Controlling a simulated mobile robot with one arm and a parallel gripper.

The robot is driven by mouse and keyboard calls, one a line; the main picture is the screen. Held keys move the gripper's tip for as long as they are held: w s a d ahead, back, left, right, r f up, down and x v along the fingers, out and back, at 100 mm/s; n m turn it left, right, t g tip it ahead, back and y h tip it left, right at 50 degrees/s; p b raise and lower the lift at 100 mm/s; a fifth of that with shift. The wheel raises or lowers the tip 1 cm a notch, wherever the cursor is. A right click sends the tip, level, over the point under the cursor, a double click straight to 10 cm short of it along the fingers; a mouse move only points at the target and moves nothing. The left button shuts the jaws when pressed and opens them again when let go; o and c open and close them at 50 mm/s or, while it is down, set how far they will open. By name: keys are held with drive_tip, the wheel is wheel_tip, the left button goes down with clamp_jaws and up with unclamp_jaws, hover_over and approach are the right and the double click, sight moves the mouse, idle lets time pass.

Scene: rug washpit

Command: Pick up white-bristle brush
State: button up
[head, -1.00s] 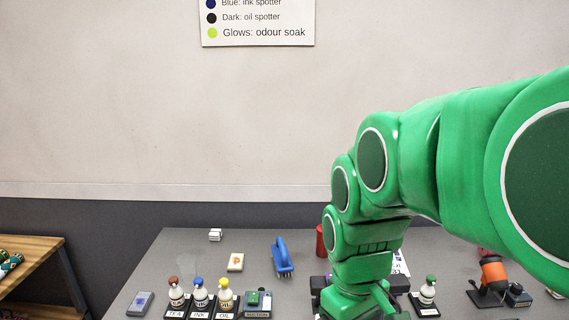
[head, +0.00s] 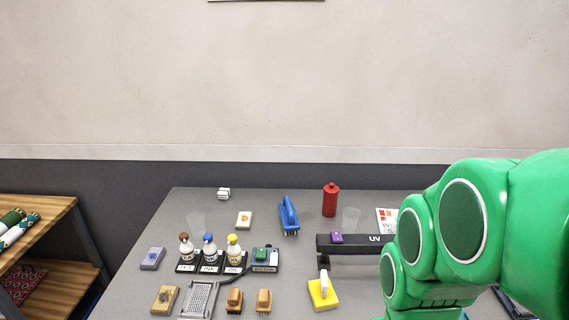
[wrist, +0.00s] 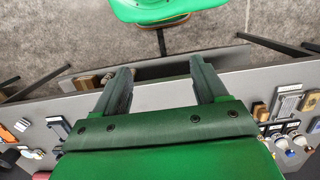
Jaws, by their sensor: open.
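Two small wooden-backed brushes stand side by side near the front of the grey table in the head view, the left one (head: 235,301) and the right one (head: 264,301). Their bristles point down and are too small to tell which is white. A wooden block, likely one of them, shows at the right of the wrist view (wrist: 260,111). My gripper (wrist: 162,86) is open, with nothing between its fingers, over the table's front edge and apart from the brushes. In the head view it is hidden or out of frame.
A metal rack (head: 199,299) lies left of the brushes, and a yellow block with a white handle (head: 323,291) right of them. Several bottles (head: 209,256), a UV lamp (head: 351,243), a blue brush (head: 289,216) and a red bottle (head: 331,201) stand behind.

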drive_tip(key=t, duration=0.2)
hover_over(264, 295)
drive_tip(key=f, duration=1.4)
drive_tip(key=shift+s, duration=0.4)
drive_tip(key=shift+a+f, duration=0.25)
drive_tip(key=shift+f, duration=0.25)
drive_tip(key=shift+w+d+f, duration=0.1)
drive_tip(key=shift+w+f, duration=0.05)
drive_tip(key=shift+f, duration=1.05)
drive_tip(key=shift+w+d+f, duration=0.1)
drive_tip(key=shift+w+f, duration=0.05)
drive_tip(key=shift+f, duration=1.1)
drive_tip(key=shift+w+f, duration=0.15)
drive_tip(key=shift+f, duration=1.05)
drive_tip(key=c, duration=1.2)
